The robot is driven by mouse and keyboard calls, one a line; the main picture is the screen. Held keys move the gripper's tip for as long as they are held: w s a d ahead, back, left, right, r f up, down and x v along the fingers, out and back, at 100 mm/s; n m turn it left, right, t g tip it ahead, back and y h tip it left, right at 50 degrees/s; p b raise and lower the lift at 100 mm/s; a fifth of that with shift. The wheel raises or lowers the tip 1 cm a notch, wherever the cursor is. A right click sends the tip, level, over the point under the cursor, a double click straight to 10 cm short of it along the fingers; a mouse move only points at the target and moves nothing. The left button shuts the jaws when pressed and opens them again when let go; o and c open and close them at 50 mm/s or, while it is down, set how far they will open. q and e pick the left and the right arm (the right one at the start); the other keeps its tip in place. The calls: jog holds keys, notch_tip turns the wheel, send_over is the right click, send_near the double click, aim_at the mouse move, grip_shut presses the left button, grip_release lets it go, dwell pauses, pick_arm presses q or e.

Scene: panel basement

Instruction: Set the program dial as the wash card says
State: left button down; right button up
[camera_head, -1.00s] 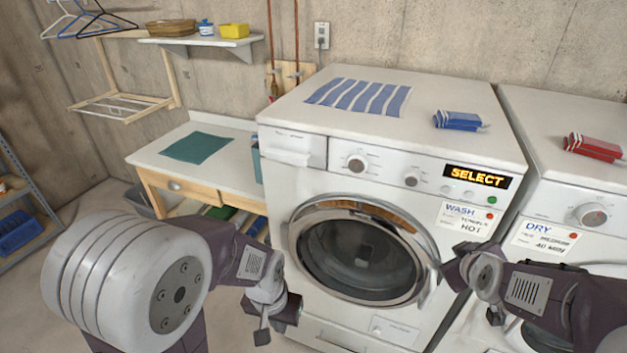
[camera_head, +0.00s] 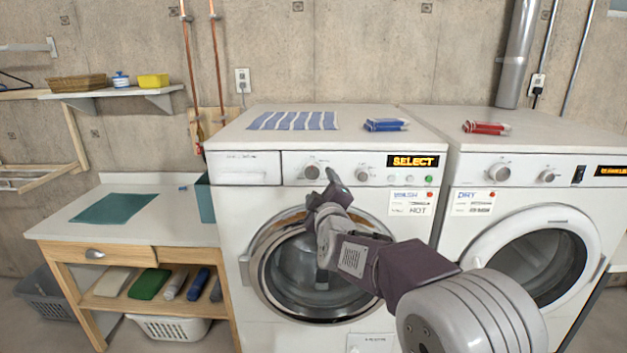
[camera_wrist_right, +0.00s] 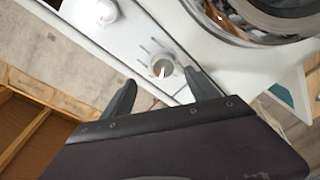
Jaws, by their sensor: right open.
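The washer (camera_head: 240,230) has two round dials on its front panel, a left dial (camera_head: 312,172) and a right dial (camera_head: 361,174). The wash card (camera_head: 410,203) sits below the lit SELECT display (camera_head: 412,161); it reads WASH and HOT, and its middle line is too small to read now. My right gripper (camera_head: 322,187) is open and empty just below the left dial. My left gripper is out of view.
The round washer door (camera_head: 315,275) is shut below the panel. The dryer (camera_head: 540,190) with its own card and dials stands at the right. A striped cloth (camera_head: 293,121) and a blue packet (camera_head: 385,125) lie on the washer. A table (camera_head: 150,215) stands at the left.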

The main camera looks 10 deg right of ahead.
aim_at(313, 174)
jog(key=w, duration=0.2)
jog(key=w+p, duration=0.1)
jog(key=w, duration=0.2)
jog(key=w+d, duration=0.1)
jog(key=w, duration=0.2)
jog(key=shift+f, duration=0.15)
jog(key=shift+s+a+r, duration=0.15)
jog(key=shift+a+r, duration=0.05)
jog(key=shift+a, duration=0.2)
jog(key=shift+d+f, duration=0.1)
jog(key=c, duration=1.4)
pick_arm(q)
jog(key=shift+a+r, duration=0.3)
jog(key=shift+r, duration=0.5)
